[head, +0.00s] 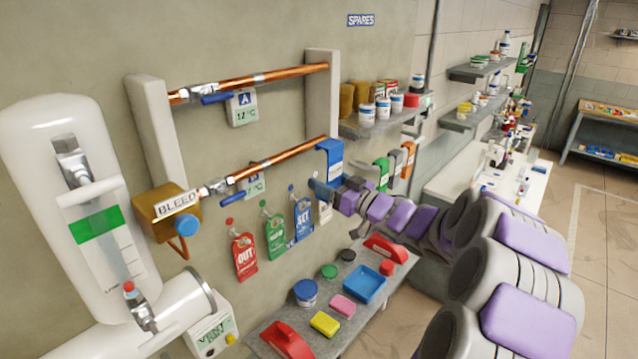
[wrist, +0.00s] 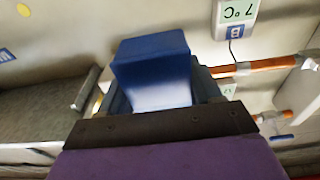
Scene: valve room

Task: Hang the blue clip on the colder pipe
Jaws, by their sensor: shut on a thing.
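The blue clip (head: 330,158) is in my gripper (head: 328,188), by the right end of the lower copper pipe (head: 280,160). In the wrist view the clip (wrist: 152,62) fills the middle, between my fingers. I cannot tell whether the clip is over the pipe or just in front of it. The upper copper pipe (head: 260,77) carries gauge A (head: 242,108), which reads 12 °C. The lower pipe's gauge (head: 256,182) is partly covered by the pipe; in the wrist view, upside down, gauge B (wrist: 236,14) reads 7 °C.
Green (head: 382,172) and orange (head: 408,158) clips hang right of the gripper. Several tags, including a red one (head: 244,256), hang below the lower pipe. A shelf (head: 325,325) below holds a blue tray (head: 364,284) and small items. A shelf with jars (head: 385,125) is above right.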

